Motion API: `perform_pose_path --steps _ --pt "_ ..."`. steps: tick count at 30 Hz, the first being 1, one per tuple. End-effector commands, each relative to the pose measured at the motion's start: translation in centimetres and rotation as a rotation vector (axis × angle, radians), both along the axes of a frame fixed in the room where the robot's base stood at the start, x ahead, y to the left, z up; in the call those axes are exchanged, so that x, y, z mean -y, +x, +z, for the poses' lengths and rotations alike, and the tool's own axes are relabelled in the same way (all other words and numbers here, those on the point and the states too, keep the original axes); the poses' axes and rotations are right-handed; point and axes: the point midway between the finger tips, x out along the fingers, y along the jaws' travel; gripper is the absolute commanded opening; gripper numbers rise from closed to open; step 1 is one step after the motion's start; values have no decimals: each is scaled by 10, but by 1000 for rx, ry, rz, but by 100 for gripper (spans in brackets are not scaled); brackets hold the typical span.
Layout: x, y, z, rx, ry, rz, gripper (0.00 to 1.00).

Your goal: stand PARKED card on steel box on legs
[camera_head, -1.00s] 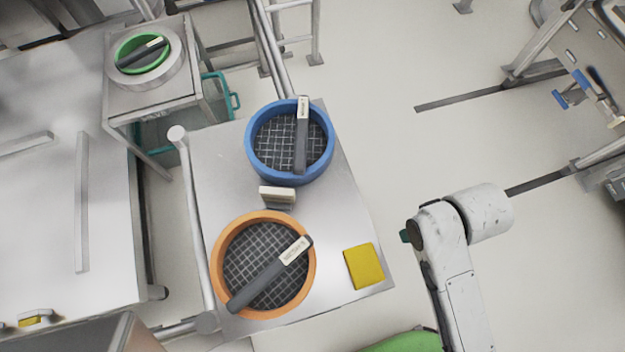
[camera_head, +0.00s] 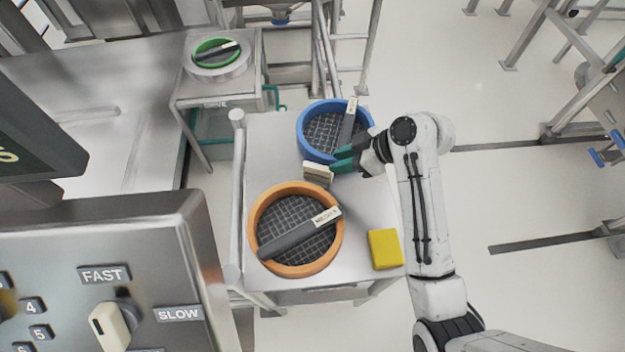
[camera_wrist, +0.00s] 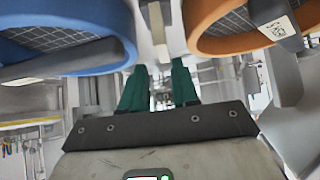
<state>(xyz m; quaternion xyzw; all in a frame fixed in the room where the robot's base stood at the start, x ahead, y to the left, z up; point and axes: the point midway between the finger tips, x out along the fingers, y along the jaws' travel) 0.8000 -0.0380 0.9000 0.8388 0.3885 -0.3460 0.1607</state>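A small off-white card block (camera_head: 317,173), which I take to be the PARKED card, stands on a steel table between a blue-rimmed sieve and an orange-rimmed sieve; no lettering on it is readable. My gripper (camera_head: 346,158) reaches in from the right with green fingers close beside the card. In the wrist view, the fingers (camera_wrist: 158,88) are apart with nothing clearly between them, and a pale upright piece (camera_wrist: 157,25), likely the card, shows just beyond their tips. A steel stand on legs (camera_head: 213,101) is at the back left; I cannot tell whether it is the task's box.
The blue sieve (camera_head: 305,140) and orange sieve (camera_head: 258,222) flank the card closely, each with a dark-handled tool across it. A yellow block (camera_head: 384,249) lies at the table's front right. A steel control panel (camera_head: 180,245) fills the lower left.

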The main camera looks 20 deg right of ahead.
Motion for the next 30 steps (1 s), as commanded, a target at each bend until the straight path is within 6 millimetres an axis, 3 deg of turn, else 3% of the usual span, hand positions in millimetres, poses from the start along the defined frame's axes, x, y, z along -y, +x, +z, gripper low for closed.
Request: perform_pose_path --steps 21,30 --pt "-45 33 -55 -4 -1 -1 30" --pt "-46 34 -57 -2 -2 -2 27"
